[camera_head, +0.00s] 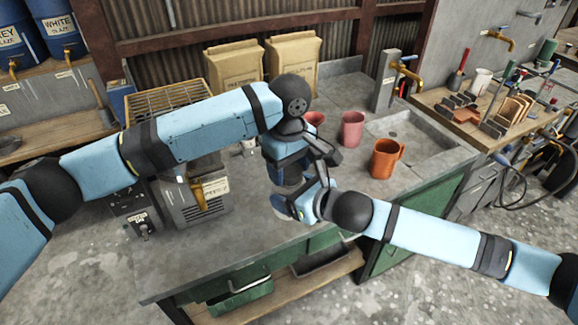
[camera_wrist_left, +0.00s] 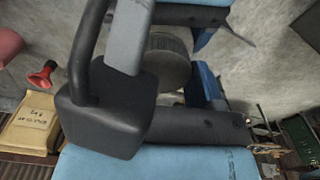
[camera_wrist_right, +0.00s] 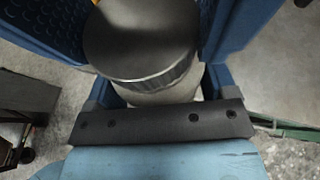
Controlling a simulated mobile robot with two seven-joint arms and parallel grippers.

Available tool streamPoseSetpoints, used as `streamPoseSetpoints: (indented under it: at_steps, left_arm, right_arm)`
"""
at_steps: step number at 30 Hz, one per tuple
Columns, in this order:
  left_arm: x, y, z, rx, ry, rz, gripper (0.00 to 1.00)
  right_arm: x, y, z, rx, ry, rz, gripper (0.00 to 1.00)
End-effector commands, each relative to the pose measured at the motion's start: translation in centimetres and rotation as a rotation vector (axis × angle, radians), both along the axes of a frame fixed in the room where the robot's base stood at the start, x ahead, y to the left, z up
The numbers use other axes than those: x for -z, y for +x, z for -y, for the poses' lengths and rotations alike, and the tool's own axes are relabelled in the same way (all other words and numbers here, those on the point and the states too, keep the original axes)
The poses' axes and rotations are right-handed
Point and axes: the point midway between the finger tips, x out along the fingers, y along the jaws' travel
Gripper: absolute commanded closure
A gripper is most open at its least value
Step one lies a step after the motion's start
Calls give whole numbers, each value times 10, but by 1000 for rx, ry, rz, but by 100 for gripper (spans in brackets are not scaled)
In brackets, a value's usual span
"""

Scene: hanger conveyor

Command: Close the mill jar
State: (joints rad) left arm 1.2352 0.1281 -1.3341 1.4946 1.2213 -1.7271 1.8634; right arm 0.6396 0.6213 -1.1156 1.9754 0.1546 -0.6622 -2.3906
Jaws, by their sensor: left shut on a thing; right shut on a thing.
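The mill jar (camera_wrist_right: 160,96) is a pale grey round body under a dark round lid (camera_wrist_right: 140,40) with a ridged rim in the right wrist view. My right gripper (camera_head: 290,205) is shut on the jar, its blue fingers on either side of it. My left gripper (camera_head: 290,172) is shut at the same place, just above my right gripper. In the left wrist view a ridged grey round part (camera_wrist_left: 166,62), apparently the lid, sits between its fingers, partly hidden by a dark block. In the head view the grippers mostly hide the jar. I cannot tell whether the lid is fully seated.
An orange mug (camera_head: 384,158) and a pink cup (camera_head: 352,129) stand on the grey counter (camera_head: 262,235) right of the grippers, before a sink (camera_head: 420,133). Paper sacks (camera_head: 236,66) stand behind. A grey machine (camera_head: 195,195) stands at left. The counter front is mostly clear.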

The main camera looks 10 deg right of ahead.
Motion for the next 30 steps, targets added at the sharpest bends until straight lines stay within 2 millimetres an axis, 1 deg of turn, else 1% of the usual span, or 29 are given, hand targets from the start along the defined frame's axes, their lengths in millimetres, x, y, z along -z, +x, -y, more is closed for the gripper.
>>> streamPoseSetpoints:
  at_steps: [1, 2, 3, 4, 13, 17, 21, 24, 30]
  left_arm:
    - [0, 1, -1, -3, 0, 2, 33]
    - [0, 1, -1, -3, 0, 2, 26]
    - [0, 1, -1, -3, 0, 2, 17]
    - [0, 1, -1, -3, 0, 2, 14]
    - [-2, 1, 0, -3, 0, 1, 14]
    - [-14, 1, 0, -2, -3, 2, 14]
    - [-33, 0, 0, -2, -3, 2, 14]
    - [-43, 0, 0, -2, -2, 1, 14]
    - [-46, 0, 0, -3, -1, 1, 14]
  right_arm:
    - [-1, -1, -1, -2, 2, 2, 88]
    - [-1, -1, -1, -2, 2, 2, 88]
    - [-1, -1, -1, -2, 2, 2, 88]
    - [-2, 0, -1, -2, 2, 2, 88]
    - [-2, 0, 0, -1, 2, 3, 88]
    - [-2, 0, 0, -1, 2, 3, 88]
    - [-2, 0, 0, -1, 2, 3, 88]
    - [-2, 0, 0, -1, 2, 3, 88]
    - [-2, 0, 0, -1, 2, 3, 88]
